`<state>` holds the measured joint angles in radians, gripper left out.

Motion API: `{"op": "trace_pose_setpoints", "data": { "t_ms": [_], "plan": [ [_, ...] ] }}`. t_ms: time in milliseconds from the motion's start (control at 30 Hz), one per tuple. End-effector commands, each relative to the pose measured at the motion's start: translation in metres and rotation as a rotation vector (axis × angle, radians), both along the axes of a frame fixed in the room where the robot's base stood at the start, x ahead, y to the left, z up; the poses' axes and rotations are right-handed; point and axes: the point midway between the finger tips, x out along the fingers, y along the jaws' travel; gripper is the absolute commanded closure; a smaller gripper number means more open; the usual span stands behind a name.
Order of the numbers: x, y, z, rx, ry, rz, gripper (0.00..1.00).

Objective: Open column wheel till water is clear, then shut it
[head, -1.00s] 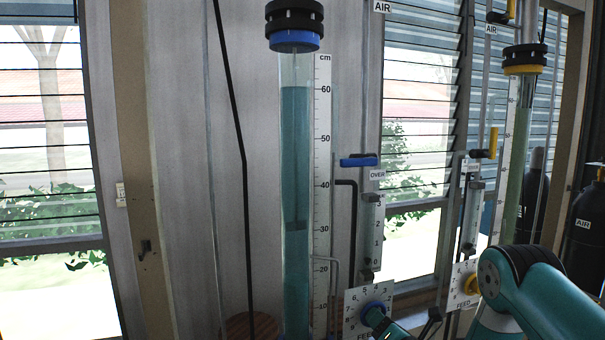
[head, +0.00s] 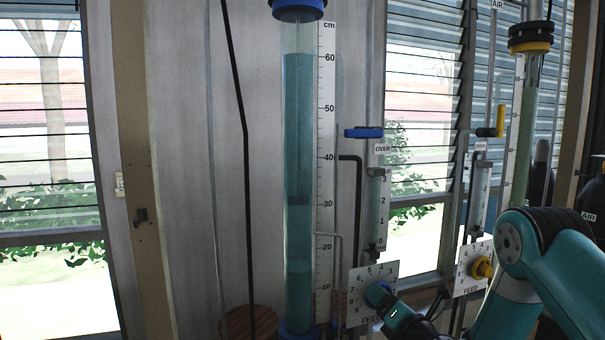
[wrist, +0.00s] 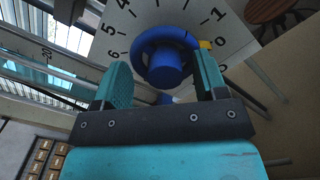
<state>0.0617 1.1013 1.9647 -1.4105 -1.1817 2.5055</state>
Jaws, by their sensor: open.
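The tall clear column (head: 298,120) holds teal, tinted water with its surface near the 60 cm mark. Its lower part, below about 15 cm, looks a different shade. The blue feed wheel (head: 378,294) sits on a white numbered dial plate (head: 360,280) at the column's lower right. In the wrist view the blue wheel (wrist: 168,58) lies between my gripper's fingers, with a yellow pointer (wrist: 206,44) near the 0. My gripper (wrist: 160,85) is open, one finger on each side of the wheel's hub; I cannot tell whether they touch it. In the head view the gripper (head: 388,304) reaches the wheel from the right.
A second column (head: 523,140) with a yellow feed wheel (head: 483,267) stands at the right, close to my arm. A blue-handled valve marked OVER (head: 363,133) is above the dial. A dark gas cylinder (head: 590,215) is at the far right. A wooden stool (head: 249,322) is low left.

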Motion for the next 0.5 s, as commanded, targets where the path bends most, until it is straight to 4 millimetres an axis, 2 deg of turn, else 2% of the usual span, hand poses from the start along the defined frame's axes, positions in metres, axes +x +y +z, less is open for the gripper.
{"op": "trace_pose_setpoints", "data": {
  "t_ms": [100,500],
  "plan": [
    [-0.005,-0.003,-0.007,-0.001,0.0,-0.005,0.35],
    [-0.033,-0.01,-0.01,-0.002,0.007,-0.006,0.35]
  ]
}}
